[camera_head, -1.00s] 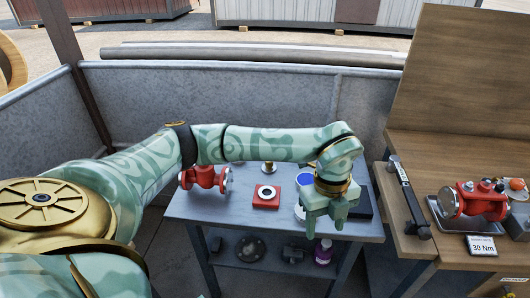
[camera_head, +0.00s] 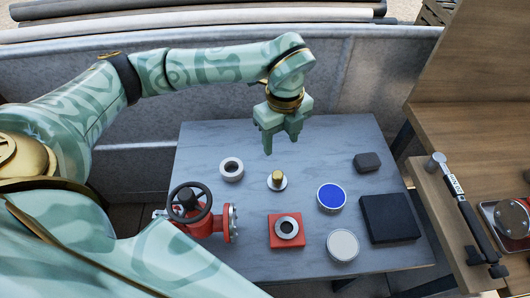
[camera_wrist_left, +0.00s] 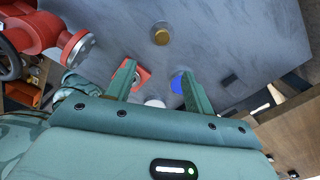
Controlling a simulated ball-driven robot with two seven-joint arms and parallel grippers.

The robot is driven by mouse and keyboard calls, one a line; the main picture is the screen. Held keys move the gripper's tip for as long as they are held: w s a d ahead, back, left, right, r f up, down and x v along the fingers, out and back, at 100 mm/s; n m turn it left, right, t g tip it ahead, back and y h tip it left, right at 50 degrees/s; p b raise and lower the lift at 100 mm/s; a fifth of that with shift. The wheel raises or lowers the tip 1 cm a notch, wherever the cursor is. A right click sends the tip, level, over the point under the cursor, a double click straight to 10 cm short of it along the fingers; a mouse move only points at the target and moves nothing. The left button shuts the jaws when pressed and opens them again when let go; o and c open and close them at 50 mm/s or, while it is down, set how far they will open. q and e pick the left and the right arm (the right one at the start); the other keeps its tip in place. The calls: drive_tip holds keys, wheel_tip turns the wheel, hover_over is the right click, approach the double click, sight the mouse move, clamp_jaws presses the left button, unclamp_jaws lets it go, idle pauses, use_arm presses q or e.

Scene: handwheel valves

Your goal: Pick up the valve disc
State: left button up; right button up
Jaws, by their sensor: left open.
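The valve disc (camera_head: 277,183), a small silvery disc with a brass knob on top, stands on the grey-blue table (camera_head: 215,140) near its middle. It also shows in the left wrist view (camera_wrist_left: 160,36), beyond the fingertips. My left gripper (camera_head: 280,147) is open and empty, pointing down above the table, just behind and above the disc in the head view. In the left wrist view its two fingers (camera_wrist_left: 160,70) are spread apart, with nothing between them. My right gripper is not in view.
On the table are a red handwheel valve (camera_head: 195,212), a grey ring (camera_head: 231,169), a red block with a ring (camera_head: 286,232), a blue-topped tin (camera_head: 331,196), a white-topped tin (camera_head: 342,245), a black pad (camera_head: 390,217) and a dark block (camera_head: 367,162). A torque wrench (camera_head: 462,205) lies on the wooden bench.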

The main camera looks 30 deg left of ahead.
use_arm(q)
drive_tip(key=b, duration=0.3)
approach(278, 174)
wheel_tip(278, 174, down, 5)
drive_tip(key=shift+s+f, duration=0.1)
drive_tip(key=shift+s, duration=0.05)
wheel_tip(278, 174, down, 5)
drive_tip(key=shift+r+b, duration=0.1)
drive_tip(key=shift+b, duration=0.7)
drive_tip(key=shift+f, duration=0.4)
drive_tip(key=shift+r, duration=0.1)
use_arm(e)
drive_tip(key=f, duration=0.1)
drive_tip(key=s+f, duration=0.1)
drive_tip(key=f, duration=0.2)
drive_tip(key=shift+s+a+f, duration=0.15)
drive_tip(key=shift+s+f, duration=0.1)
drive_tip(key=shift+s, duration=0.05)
use_arm(q)
drive_tip(key=c, duration=1.1)
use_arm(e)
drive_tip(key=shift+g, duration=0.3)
